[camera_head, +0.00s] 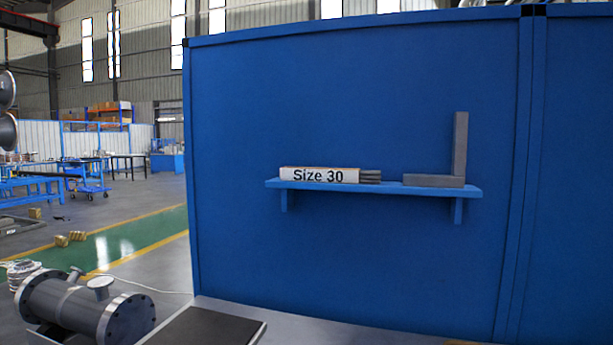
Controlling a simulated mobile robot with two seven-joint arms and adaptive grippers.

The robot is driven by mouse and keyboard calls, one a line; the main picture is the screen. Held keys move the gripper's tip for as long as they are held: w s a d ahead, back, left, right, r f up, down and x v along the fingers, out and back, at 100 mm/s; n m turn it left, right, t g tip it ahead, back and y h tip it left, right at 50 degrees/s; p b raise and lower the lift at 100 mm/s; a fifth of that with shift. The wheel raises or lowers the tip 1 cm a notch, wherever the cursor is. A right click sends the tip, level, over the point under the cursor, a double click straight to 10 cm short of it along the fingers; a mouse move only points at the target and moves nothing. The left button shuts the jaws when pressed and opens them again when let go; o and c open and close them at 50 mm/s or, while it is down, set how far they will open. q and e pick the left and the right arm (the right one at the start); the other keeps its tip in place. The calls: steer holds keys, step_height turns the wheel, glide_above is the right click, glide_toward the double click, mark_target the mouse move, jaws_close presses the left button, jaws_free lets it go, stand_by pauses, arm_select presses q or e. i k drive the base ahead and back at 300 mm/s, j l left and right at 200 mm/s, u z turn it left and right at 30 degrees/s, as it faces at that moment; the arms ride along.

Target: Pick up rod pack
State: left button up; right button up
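The rod pack (318,175) is a pale box labelled "Size 30", lying flat on the left half of a blue wall shelf (390,189). Several dark grey rod ends (370,176) stick out of its right end. Neither of my grippers shows in the head view, so nothing is seen touching the pack.
A grey L-shaped piece (434,181) stands on the shelf's right half, with a gap between it and the rods. The blue panel wall (350,100) is close behind the shelf. A flanged metal shell (75,308) and a dark mat (205,328) are at lower left.

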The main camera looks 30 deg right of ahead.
mark_target(332, 175)
steer(key=i+j, duration=0.35)
steer(key=j, duration=0.25)
steer(key=i+j, duration=0.2)
steer(key=i+j+z, duration=0.15)
steer(key=j, duration=0.15)
steer(key=i+j+z, duration=0.15)
steer(key=j, duration=0.15)
steer(key=j+z, duration=0.15)
steer(key=j, duration=0.15)
steer(key=z, duration=1.6)
